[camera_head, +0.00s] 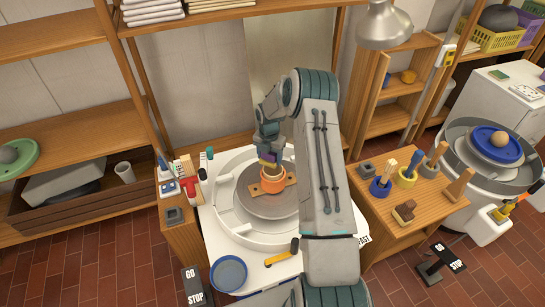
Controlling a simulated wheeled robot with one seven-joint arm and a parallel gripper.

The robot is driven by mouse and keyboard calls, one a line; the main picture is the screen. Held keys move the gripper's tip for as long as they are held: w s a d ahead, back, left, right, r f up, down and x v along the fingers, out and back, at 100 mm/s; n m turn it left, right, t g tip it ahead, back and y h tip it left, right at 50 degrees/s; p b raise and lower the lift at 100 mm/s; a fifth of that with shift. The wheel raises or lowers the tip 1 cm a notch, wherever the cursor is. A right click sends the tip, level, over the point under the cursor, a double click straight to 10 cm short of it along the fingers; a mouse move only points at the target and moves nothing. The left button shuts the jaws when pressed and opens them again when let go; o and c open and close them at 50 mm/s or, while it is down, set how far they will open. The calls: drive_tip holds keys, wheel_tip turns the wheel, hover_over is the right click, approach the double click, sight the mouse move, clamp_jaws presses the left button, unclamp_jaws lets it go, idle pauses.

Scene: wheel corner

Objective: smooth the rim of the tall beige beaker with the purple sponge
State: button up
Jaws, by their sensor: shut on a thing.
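My gripper (268,153) points down over the pottery wheel (262,203) and is shut on the small purple sponge (267,157). The sponge is at or just above the rim of an orange vessel (271,183) on a wooden bat (287,183). I cannot tell whether sponge and rim touch. The vessel looks orange and fairly low; a tall beige beaker is not clearly visible on the wheel. A pale upright cup (124,172) stands at the left shelf. My arm hides part of the wheel's right side.
A blue dish (228,273) is at the wheel table's front. A wooden stand (425,205) with tool pots is on the right. A second wheel (497,150) bears a blue bat and a clay ball. Brick floor is open in front.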

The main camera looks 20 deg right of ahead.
sight(263, 163)
drive_tip(key=shift+s+a, duration=0.2)
drive_tip(key=shift+a, duration=0.35)
drive_tip(key=shift+s+a, duration=0.2)
drive_tip(key=shift+a, duration=0.35)
drive_tip(key=shift+s+a, duration=0.65)
drive_tip(key=shift+s, duration=1.35)
drive_tip(key=shift+s+d, duration=0.1)
drive_tip(key=shift+s+d+f+p, duration=0.15)
drive_tip(key=shift+s+d, duration=0.15)
drive_tip(key=shift+s, duration=0.15)
drive_tip(key=shift+s+d+r+p, duration=0.15)
drive_tip(key=shift+s+d, duration=0.1)
drive_tip(key=shift+s, duration=0.15)
drive_tip(key=shift+s+d, duration=0.15)
drive_tip(key=shift+d, duration=0.4)
drive_tip(key=shift+s+d, duration=0.15)
drive_tip(key=shift+d, duration=0.4)
drive_tip(key=shift+w+d+f, duration=0.1)
drive_tip(key=shift+w+d, duration=0.05)
drive_tip(key=shift+d, duration=0.4)
drive_tip(key=shift+w+d, duration=0.15)
drive_tip(key=shift+d, duration=0.35)
